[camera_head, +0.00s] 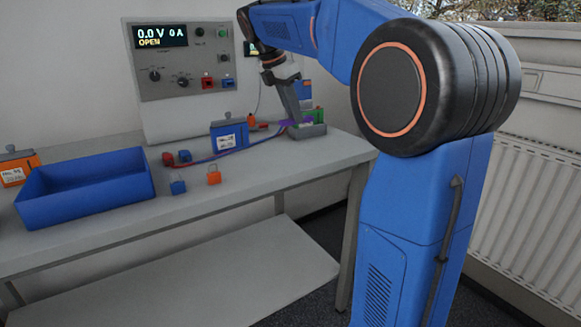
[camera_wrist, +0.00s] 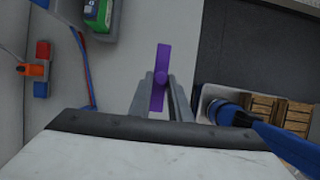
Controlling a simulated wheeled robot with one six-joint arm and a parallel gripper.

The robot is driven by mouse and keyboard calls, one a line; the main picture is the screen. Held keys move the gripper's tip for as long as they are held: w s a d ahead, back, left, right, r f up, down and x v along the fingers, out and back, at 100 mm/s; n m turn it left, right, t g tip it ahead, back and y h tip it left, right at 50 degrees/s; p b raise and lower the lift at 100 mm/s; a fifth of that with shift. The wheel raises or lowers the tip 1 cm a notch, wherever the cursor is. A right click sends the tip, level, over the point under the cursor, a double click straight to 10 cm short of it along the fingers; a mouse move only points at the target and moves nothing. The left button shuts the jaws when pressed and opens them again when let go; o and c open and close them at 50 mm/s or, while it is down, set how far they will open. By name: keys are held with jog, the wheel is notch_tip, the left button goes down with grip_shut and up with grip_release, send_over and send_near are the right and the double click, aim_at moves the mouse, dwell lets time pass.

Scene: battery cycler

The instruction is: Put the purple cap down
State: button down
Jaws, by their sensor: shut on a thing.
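In the head view a bit of the purple cap (camera_head: 288,122) shows beside my gripper (camera_head: 297,123), low near the table's back right. The fingers hide part of the cap, and I cannot tell whether it touches the table.
The grey table (camera_head: 265,180) has clear room at its front right. A blue bin (camera_head: 85,205) stands at the left. A blue battery box (camera_head: 229,135), small red, blue and orange pieces and cables lie mid-table. The cycler panel (camera_head: 183,58) reads 0.0 V, 0 A, OPEN. A green item (camera_wrist: 98,14) is nearby.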

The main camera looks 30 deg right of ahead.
aim_at(282, 121)
jog(key=f, duration=0.5)
jog(key=shift+s+a+f, duration=0.3)
jog(key=shift+a+f, duration=0.05)
jog(key=shift+f, duration=2.35)
jog(key=shift+f, duration=0.1)
jog(key=c, duration=1.6)
grip_release()
jog(key=shift+c, duration=0.2)
jog(key=v, duration=1.2)
jog(key=shift+d, duration=0.1)
